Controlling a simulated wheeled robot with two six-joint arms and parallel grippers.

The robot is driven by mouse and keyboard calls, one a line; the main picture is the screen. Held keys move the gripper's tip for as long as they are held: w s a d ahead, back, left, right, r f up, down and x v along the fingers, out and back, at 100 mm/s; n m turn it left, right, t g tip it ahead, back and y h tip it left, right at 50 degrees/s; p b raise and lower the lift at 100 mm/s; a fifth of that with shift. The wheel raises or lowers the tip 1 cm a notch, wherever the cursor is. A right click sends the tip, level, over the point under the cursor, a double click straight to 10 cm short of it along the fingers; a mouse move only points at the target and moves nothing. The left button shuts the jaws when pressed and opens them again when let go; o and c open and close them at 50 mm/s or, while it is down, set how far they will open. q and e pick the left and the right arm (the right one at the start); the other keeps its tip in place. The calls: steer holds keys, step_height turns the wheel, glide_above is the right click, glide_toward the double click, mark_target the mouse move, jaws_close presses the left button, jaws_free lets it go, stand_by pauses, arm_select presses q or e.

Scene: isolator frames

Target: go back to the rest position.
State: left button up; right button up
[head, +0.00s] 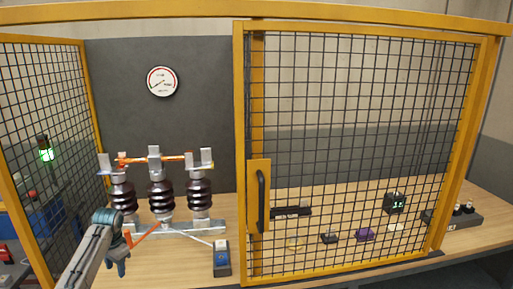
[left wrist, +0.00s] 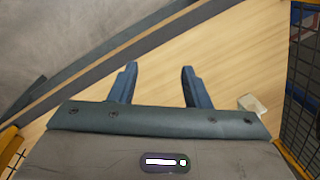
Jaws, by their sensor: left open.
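My left arm comes in from the lower left in the head view. Its gripper (head: 122,262) is low over the table, in front of the isolator, apart from it as far as I can tell. In the left wrist view the two fingers (left wrist: 160,78) stand apart with nothing between them, over wood tabletop and a dark edge. The isolator frame has dark brown insulators (head: 161,195) on a pale metal base (head: 180,228), with an orange bar (head: 150,160) lying across the top. An orange lever (head: 146,234) slants up beside the gripper. My right gripper is not seen.
A yellow mesh door (head: 240,120) with a black handle (head: 262,200) covers the right side. Behind it lie a dark bar (head: 290,212), a purple item (head: 365,234) and a display box (head: 394,203). A blue-grey box (head: 221,258) stands by the door post. A gauge (head: 162,82) hangs behind.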

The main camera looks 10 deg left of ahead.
arm_select(q)
steer(key=s+d+f+t, duration=0.1)
steer(key=s+d+f, duration=0.35)
steer(key=d, duration=0.25)
steer(key=s+d+f+m, duration=0.1)
steer(key=s+d+f, duration=0.3)
steer(key=s+d, duration=0.2)
steer(key=s+d+f+t, duration=0.1)
steer(key=s+d+f, duration=0.35)
steer(key=d, duration=0.25)
steer(key=s+d+r+n+t, duration=0.1)
steer(key=s+d+r, duration=0.25)
steer(key=s, duration=0.35)
steer(key=s+d+r+n, duration=0.1)
steer(key=s+d+r, duration=0.1)
steer(key=s+d, duration=0.4)
steer(key=s+d+r+n+t, duration=0.1)
steer(key=s+d+r, duration=0.15)
steer(key=s, duration=0.55)
step_height(320, 180, down, 32)
steer(key=a+g, duration=0.2)
steer(key=a, duration=0.1)
steer(key=s+a+f, duration=0.1)
steer(key=s+f, duration=1.7)
steer(key=shift+g+h, duration=0.4)
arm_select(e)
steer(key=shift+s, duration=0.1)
